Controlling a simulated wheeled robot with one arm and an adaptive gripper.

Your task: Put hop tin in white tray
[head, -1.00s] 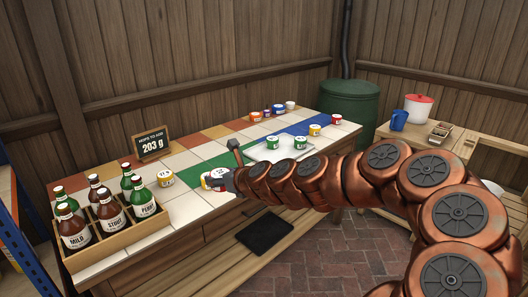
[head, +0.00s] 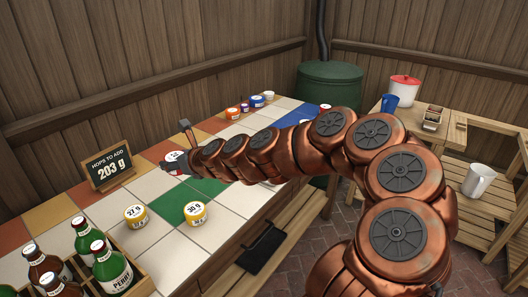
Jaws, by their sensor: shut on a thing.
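My gripper (head: 181,158) is at the far end of my copper arm, over the tiled table beside the green tiles. It is shut on a hop tin (head: 173,157) with a white label on top; my gripper partly covers it, and I cannot tell whether it touches the table. A yellow 27 g tin (head: 135,214) and a yellow 30 g tin (head: 195,213) stand on the tiles nearer to me. The white tray is hidden behind my arm in the head view.
The "203 g" sign (head: 109,168) stands left of my gripper. A bottle crate (head: 141,285) is at the near left. Several tins, including an orange one (head: 231,114), stand at the back. White tiles between the crate and the yellow tins are bare.

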